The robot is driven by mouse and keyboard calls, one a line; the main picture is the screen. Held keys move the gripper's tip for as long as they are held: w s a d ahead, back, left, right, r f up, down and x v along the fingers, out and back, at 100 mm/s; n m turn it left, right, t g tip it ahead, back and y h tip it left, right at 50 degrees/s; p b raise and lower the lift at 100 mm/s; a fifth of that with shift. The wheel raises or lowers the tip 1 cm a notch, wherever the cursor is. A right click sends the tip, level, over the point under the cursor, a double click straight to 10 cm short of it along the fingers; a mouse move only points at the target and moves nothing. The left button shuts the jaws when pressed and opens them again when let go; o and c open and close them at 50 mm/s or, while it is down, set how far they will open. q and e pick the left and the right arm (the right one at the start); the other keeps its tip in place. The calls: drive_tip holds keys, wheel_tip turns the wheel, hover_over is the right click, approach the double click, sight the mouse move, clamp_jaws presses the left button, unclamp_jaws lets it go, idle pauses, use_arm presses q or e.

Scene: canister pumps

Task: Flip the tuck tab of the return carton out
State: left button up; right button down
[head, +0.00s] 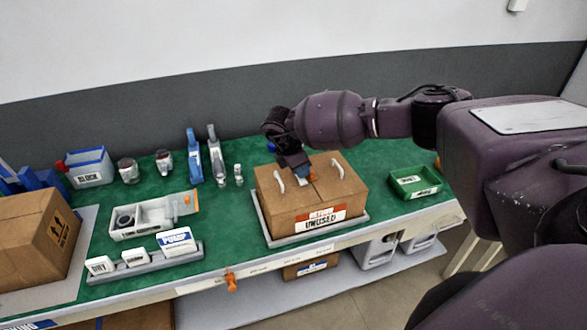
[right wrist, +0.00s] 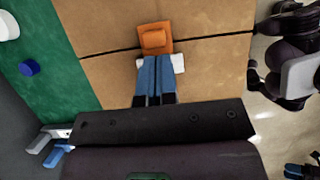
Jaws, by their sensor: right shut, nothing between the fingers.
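The brown carton (head: 285,215) with a red and white label reading UNUSED stands on a grey tray at the middle of the bench; I take it as the return carton. Its top flaps look closed, with a seam across them in the right wrist view. An orange tab (right wrist: 155,39) lies over that seam, with a white piece (right wrist: 178,63) beside it. My right gripper (head: 303,177) is over the carton top, fingers pointing down. Its blue fingers (right wrist: 155,58) are shut and empty, at the tab's near edge; I cannot tell whether they touch it. My left gripper is out of view.
White handles (head: 338,168) stand up on the carton top. A green bin (head: 415,182) is to the right. Left are a white tray (head: 150,225), labelled blocks (head: 177,241), pumps (head: 216,155) and another carton (head: 35,235). Green mat is free between.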

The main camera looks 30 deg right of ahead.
drive_tip(key=shift+d, duration=0.15)
drive_tip(key=d, duration=0.2)
drive_tip(key=s+d, duration=0.1)
drive_tip(key=d, duration=0.1)
drive_tip(key=shift+p, duration=0.35)
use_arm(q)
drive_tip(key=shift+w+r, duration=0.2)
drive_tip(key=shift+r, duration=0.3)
use_arm(e)
drive_tip(key=shift+a, duration=0.1)
drive_tip(key=shift+f, duration=0.1)
